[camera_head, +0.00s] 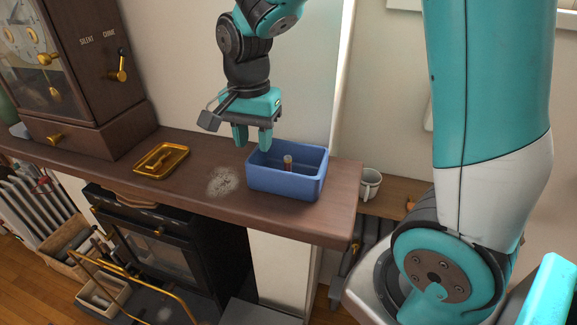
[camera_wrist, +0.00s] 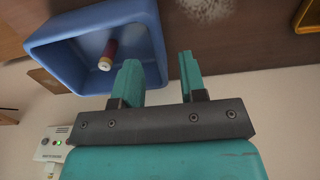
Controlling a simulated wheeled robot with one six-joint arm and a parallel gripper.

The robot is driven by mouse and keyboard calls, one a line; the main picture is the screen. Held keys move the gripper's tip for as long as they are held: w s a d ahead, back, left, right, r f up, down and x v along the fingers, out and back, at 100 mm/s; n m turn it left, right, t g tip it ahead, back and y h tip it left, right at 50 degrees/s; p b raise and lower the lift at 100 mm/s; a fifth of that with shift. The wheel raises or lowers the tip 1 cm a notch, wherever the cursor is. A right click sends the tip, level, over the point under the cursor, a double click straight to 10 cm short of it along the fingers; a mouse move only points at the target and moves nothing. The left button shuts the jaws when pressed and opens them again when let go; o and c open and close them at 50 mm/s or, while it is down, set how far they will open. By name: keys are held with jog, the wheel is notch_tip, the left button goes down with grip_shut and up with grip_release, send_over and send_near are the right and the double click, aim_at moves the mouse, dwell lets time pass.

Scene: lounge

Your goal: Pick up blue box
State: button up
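The blue box (camera_head: 276,186) is an open-topped bin on the right part of the brown mantel shelf, near its right end. A small dark red cylinder with a pale end (camera_head: 288,163) is inside it, standing or leaning. In the wrist view the box (camera_wrist: 62,49) is at the upper left, with the cylinder (camera_wrist: 108,52) in it. My gripper (camera_head: 253,146) is above the shelf, by the box's left rear corner. In the wrist view its two teal fingers (camera_wrist: 157,72) are apart with nothing between them. The left finger overlaps the box's edge; contact cannot be told.
A brass tray (camera_head: 148,162) lies left on the shelf (camera_head: 195,183), beside a large wooden clock (camera_head: 85,75). A pale speckled patch (camera_head: 223,181) marks the shelf left of the box. A white mug (camera_head: 370,184) stands on a lower surface to the right. A wall is close behind.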

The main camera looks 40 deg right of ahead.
aim_at(255, 149)
jog(key=shift+d+f+p, duration=0.1)
jog(key=shift+f+p, duration=0.85)
jog(key=shift+f, duration=1.8)
grip_shut()
